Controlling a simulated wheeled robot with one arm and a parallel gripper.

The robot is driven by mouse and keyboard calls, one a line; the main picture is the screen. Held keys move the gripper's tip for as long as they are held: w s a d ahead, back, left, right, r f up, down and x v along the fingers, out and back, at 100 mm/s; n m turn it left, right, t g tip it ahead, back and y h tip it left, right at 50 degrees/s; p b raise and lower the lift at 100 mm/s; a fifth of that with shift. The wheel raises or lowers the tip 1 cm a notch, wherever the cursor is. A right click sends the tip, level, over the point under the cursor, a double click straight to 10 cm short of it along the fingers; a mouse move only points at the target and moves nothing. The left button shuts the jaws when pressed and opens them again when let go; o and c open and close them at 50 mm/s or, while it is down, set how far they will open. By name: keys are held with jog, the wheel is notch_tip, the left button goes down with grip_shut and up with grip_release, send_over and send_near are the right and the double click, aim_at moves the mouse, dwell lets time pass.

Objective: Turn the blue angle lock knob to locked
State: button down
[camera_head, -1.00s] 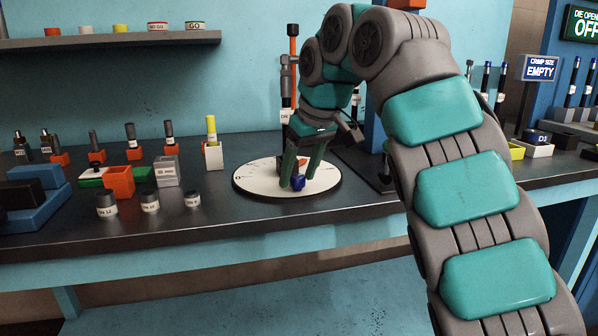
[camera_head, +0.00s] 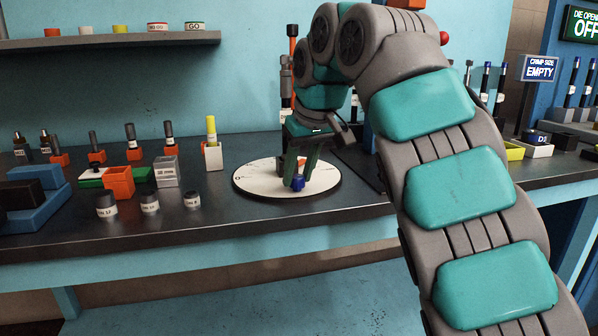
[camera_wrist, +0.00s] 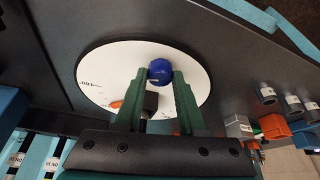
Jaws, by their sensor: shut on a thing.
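The blue angle lock knob (camera_head: 298,183) stands near the front rim of a round white dial (camera_head: 255,183) on the dark bench. It also shows in the wrist view (camera_wrist: 160,71) as a round blue top. My gripper (camera_head: 301,177) reaches down over the dial, and its two green fingers are shut on the knob, one on each side, as the wrist view shows (camera_wrist: 160,77). I cannot read the knob's lock marking.
Left of the dial are a yellow-topped fitting (camera_head: 212,150), a grey box (camera_head: 167,172), an orange bin (camera_head: 119,182) and several labelled cylinders (camera_head: 149,201). A blue block (camera_head: 35,200) sits at far left. The bench front before the dial is clear.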

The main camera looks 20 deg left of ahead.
jog(key=m+t+h, duration=0.1)
jog(key=m, duration=0.2)
jog(key=shift+a, duration=0.1)
jog(key=c, duration=0.5)
grip_release()
